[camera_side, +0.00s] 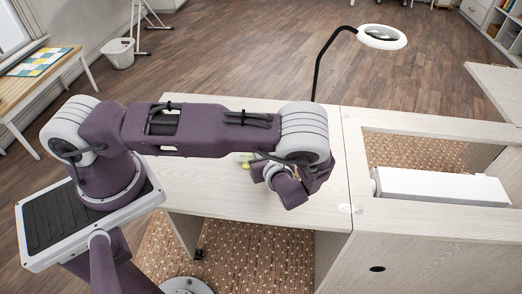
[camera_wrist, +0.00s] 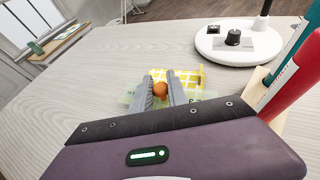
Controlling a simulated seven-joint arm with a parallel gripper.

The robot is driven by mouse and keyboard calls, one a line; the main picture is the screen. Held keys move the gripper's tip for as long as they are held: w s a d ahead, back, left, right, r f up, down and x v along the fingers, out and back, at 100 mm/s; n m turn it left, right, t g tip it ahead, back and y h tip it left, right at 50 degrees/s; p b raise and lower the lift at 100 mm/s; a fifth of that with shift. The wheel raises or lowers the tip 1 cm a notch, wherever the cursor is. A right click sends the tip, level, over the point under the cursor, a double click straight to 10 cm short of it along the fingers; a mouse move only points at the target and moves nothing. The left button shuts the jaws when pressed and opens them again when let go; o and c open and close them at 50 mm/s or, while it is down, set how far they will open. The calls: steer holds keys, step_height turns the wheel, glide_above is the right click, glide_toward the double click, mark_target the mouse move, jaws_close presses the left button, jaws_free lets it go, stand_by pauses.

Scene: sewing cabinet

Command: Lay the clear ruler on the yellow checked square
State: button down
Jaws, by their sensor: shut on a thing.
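In the wrist view, the yellow checked square (camera_wrist: 188,76) lies on the pale wood top, just beyond my fingertips. The clear ruler (camera_wrist: 128,97) is a see-through, faintly green strip with dark marks at its right end. It spans across under my fingers, by the near side of the square. My gripper (camera_wrist: 162,90) is shut on an orange round knob (camera_wrist: 160,88), which seems to belong to the ruler. Whether the ruler touches the surface or hovers cannot be told.
A white round lamp base (camera_wrist: 240,42) stands beyond to the right; the ring lamp (camera_side: 382,37) rises above it. Teal and red upright items (camera_wrist: 295,75) stand close on the right. A white machine (camera_side: 440,187) sits in the right opening. The top's left part is clear.

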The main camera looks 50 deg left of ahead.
steer(key=shift+f, duration=0.5)
stand_by(0.6)
steer(key=c, duration=1.2)
jaws_free()
steer(key=v, duration=0.7)
steer(key=shift+d, duration=0.1)
